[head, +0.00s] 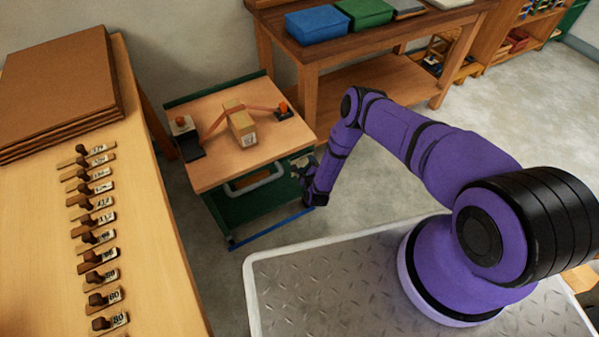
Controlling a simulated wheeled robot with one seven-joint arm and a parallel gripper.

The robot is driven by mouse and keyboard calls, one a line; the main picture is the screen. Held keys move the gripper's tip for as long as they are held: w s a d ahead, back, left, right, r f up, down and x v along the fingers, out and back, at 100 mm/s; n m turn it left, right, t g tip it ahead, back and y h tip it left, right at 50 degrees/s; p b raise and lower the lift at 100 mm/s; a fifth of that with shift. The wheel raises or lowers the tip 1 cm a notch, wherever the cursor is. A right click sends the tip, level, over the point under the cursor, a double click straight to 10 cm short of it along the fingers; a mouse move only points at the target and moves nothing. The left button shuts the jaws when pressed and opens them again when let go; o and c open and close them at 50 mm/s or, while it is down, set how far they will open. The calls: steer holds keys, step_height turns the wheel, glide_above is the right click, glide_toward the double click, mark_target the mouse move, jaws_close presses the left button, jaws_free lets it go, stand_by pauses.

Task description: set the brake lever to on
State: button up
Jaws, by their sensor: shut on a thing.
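A small cart with a wooden top (215,168) and a green frame stands against the wall. A grey loop handle (256,180) is on its near side, and a blue bar (272,228) runs low along its front. My gripper (301,167) is at the cart's right front corner, just below the top's edge. It is shut on a small part there, which my fingers and wrist mostly hide. I cannot make out the brake lever or its setting; whether the held part is the lever cannot be told.
A wooden bench (130,230) with numbered pieces and brown boards (65,85) is at left. A workbench (370,40) with coloured boxes stands behind. Floor right of the cart is clear.

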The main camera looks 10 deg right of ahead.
steer(key=shift+s+a+r+n+t+h, duration=0.1)
steer(key=shift+a+r+n+t+h, duration=0.15)
steer(key=shift+a+n, duration=0.3)
steer(key=shift+s+a+r+n+t+h, duration=0.15)
steer(key=shift+a+n+t, duration=0.15)
steer(key=shift+n, duration=0.35)
steer(key=shift+w, duration=0.1)
steer(key=o, duration=1)
steer(key=s+a+r, duration=0.1)
steer(key=s, duration=0.9)
steer(key=shift+s+r, duration=0.25)
steer(key=shift+s, duration=0.1)
steer(key=shift+c, duration=0.4)
